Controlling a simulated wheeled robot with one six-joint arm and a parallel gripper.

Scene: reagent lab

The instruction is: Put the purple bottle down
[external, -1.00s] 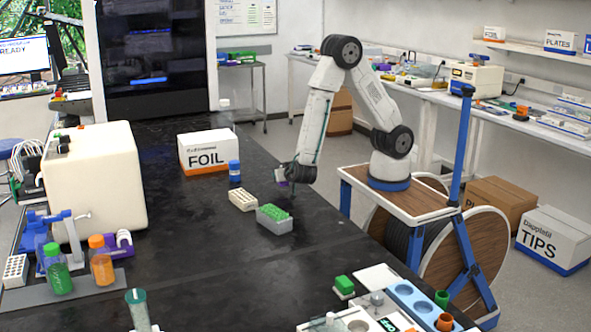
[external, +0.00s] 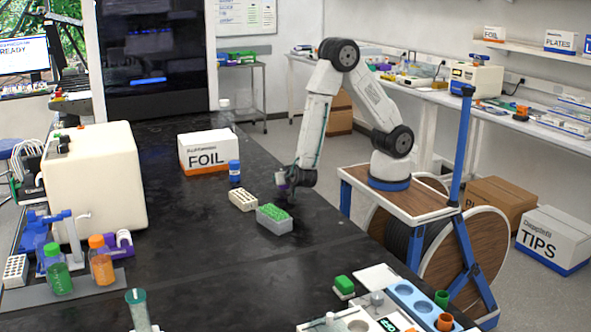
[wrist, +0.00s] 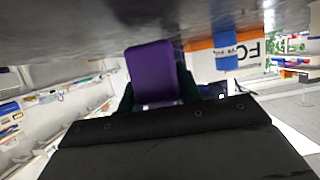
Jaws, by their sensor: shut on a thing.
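The purple bottle (wrist: 152,70) is between the jaws of my gripper (wrist: 152,98) in the wrist view, with its purple part toward the dark bench top. My gripper (external: 285,188) is shut on it. In the external view the purple bottle (external: 282,184) is small and mostly hidden by the wrist. It is over the far right part of the black bench (external: 190,255), behind the green-topped rack. I cannot tell whether the bottle touches the bench.
Close by are the grey rack with green tops (external: 275,224), a cream rack (external: 243,200), a blue-capped bottle (external: 235,172) and the FOIL box (external: 208,152). A large cream machine (external: 95,185) stands left. The bench middle is clear.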

